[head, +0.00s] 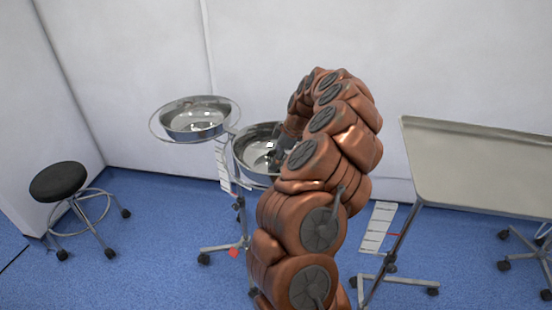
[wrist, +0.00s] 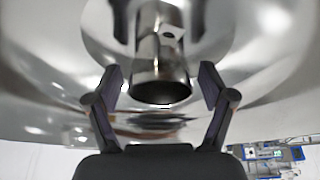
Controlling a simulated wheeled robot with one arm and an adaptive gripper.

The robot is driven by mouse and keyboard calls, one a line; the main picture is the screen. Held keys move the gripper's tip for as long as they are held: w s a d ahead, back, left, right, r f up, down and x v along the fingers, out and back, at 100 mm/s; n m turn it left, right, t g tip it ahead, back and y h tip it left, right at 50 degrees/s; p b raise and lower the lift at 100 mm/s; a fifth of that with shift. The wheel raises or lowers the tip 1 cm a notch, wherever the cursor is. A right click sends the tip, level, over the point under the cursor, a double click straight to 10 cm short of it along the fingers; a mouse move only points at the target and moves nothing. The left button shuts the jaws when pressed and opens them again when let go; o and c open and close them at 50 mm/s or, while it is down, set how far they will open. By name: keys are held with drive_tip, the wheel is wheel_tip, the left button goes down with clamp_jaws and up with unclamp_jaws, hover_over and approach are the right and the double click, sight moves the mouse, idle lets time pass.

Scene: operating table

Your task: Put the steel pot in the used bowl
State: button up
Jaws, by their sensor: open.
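The steel pot (wrist: 160,75) is a small shiny cylinder, seen in the wrist view between the fingers of my gripper (wrist: 161,86). The fingers are open, one on each side of the pot, with gaps showing. A wide polished bowl surface (wrist: 50,70) surrounds the pot; the pot appears to be inside this bowl. In the head view my gripper (head: 279,150) is down at the right steel bowl (head: 240,155), partly hidden by my arm. A second steel bowl (head: 160,131) sits to the left. No marking shows which bowl is the used one.
Both bowls are on a wheeled stand (head: 241,215). A black stool (head: 58,181) stands at the left. A grey wheeled table (head: 475,165) is at the right. A white wall is close behind; blue floor is free between stool and stand.

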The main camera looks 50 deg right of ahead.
drive_tip(key=b+v, duration=0.1)
drive_tip(key=v, duration=1.1)
drive_tip(key=w+a+r+g+y, duration=0.1)
drive_tip(key=a+r, duration=0.2)
drive_tip(key=a, duration=0.6)
drive_tip(key=w+a+r, duration=0.2)
drive_tip(key=a, duration=0.7)
drive_tip(key=s+a+r+g, duration=0.1)
drive_tip(key=s+a, duration=0.4)
drive_tip(key=a, duration=0.7)
drive_tip(key=s+a+f+m+g+h, duration=0.2)
drive_tip(key=s+a+f, duration=0.1)
drive_tip(key=s+a, duration=0.7)
drive_tip(key=s+f+m+g, duration=0.1)
drive_tip(key=s+f+m, duration=0.1)
drive_tip(key=s, duration=0.5)
drive_tip(key=s+f+m+g+h, duration=0.1)
drive_tip(key=s+f+m, duration=0.2)
drive_tip(key=s, duration=0.5)
drive_tip(key=shift+s+f+h, duration=0.3)
drive_tip(key=shift+f, duration=0.05)
drive_tip(key=shift+a, duration=0.15)
